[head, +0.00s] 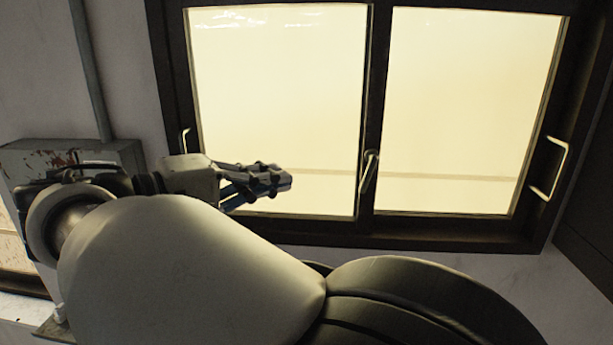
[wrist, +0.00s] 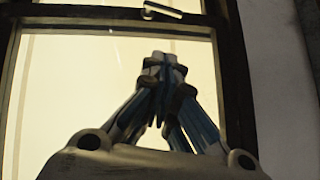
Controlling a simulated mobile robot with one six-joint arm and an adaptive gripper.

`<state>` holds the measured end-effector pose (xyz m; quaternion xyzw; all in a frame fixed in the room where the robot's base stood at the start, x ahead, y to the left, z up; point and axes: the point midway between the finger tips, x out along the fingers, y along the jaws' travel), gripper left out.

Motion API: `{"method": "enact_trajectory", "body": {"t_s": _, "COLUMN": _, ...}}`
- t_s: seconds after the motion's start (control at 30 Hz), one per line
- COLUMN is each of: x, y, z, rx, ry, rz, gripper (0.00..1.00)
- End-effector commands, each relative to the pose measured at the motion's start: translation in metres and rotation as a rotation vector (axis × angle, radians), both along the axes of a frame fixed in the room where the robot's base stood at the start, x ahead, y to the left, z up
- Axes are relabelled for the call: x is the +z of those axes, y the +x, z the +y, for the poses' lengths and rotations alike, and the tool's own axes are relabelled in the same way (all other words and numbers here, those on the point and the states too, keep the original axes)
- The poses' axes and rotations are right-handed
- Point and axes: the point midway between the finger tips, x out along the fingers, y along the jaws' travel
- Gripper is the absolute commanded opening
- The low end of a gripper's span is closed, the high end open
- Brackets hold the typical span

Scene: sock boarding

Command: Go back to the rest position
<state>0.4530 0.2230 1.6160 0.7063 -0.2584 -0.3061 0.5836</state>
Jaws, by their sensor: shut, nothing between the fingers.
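My gripper (head: 284,182) is raised in front of the left pane of a window in the head view, pointing right. Its fingers are shut with nothing between them. In the wrist view my gripper (wrist: 163,62) shows with its blue-and-grey fingers meeting at the tips, against the bright pane. My pale arm fills the lower part of the head view and hides what lies below the window. No sock or board is in sight.
The dark-framed window (head: 375,120) has a handle on its middle post and a pale handle (head: 550,168) at right. A grey box with reddish stains (head: 100,153) is on the wall at left, with a pipe (head: 92,70) above it.

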Motion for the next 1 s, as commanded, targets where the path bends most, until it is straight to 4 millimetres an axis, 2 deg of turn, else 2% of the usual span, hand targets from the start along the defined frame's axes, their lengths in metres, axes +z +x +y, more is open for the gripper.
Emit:
{"method": "enact_trajectory", "body": {"t_s": 0.07, "x": -0.004, "y": 0.001, "z": -0.006, "rx": -0.006, "ry": 0.005, "rz": 0.012, "gripper": 0.0}}
{"method": "enact_trajectory", "body": {"t_s": 0.13, "x": -0.014, "y": 0.002, "z": -0.022, "rx": -0.019, "ry": 0.024, "rz": 0.044, "gripper": 0.0}}
{"method": "enact_trajectory", "body": {"t_s": 0.17, "x": -0.021, "y": 0.003, "z": -0.033, "rx": -0.027, "ry": 0.038, "rz": 0.068, "gripper": 0.0}}
{"method": "enact_trajectory", "body": {"t_s": 0.27, "x": -0.056, "y": 0.0, "z": -0.082, "rx": -0.066, "ry": 0.112, "rz": 0.176, "gripper": 0.0}}
{"method": "enact_trajectory", "body": {"t_s": 0.3, "x": -0.074, "y": -0.006, "z": -0.106, "rx": -0.084, "ry": 0.156, "rz": 0.227, "gripper": 0.0}}
{"method": "enact_trajectory", "body": {"t_s": 0.37, "x": -0.105, "y": -0.018, "z": -0.14, "rx": -0.11, "ry": 0.236, "rz": 0.304, "gripper": 0.0}}
{"method": "enact_trajectory", "body": {"t_s": 0.4, "x": -0.127, "y": -0.029, "z": -0.161, "rx": -0.125, "ry": 0.295, "rz": 0.348, "gripper": 0.0}}
{"method": "enact_trajectory", "body": {"t_s": 0.47, "x": -0.159, "y": -0.049, "z": -0.188, "rx": -0.148, "ry": 0.393, "rz": 0.408, "gripper": 0.0}}
{"method": "enact_trajectory", "body": {"t_s": 0.5, "x": -0.182, "y": -0.064, "z": -0.203, "rx": -0.16, "ry": 0.463, "rz": 0.441, "gripper": 0.0}}
{"method": "enact_trajectory", "body": {"t_s": 0.57, "x": -0.216, "y": -0.09, "z": -0.222, "rx": -0.179, "ry": 0.582, "rz": 0.479, "gripper": 0.0}}
{"method": "enact_trajectory", "body": {"t_s": 0.6, "x": -0.24, "y": -0.108, "z": -0.231, "rx": -0.19, "ry": 0.668, "rz": 0.493, "gripper": 0.0}}
{"method": "enact_trajectory", "body": {"t_s": 0.7, "x": -0.297, "y": -0.152, "z": -0.242, "rx": -0.211, "ry": 0.891, "rz": 0.491, "gripper": 0.0}}
{"method": "enact_trajectory", "body": {"t_s": 0.8, "x": -0.341, "y": -0.184, "z": -0.239, "rx": -0.222, "ry": 1.088, "rz": 0.443, "gripper": 0.0}}
{"method": "enact_trajectory", "body": {"t_s": 0.9, "x": -0.371, "y": -0.202, "z": -0.233, "rx": -0.227, "ry": 1.233, "rz": 0.373, "gripper": 0.0}}
{"method": "enact_trajectory", "body": {"t_s": 1.0, "x": -0.388, "y": -0.21, "z": -0.228, "rx": -0.229, "ry": 1.323, "rz": 0.316, "gripper": 0.0}}
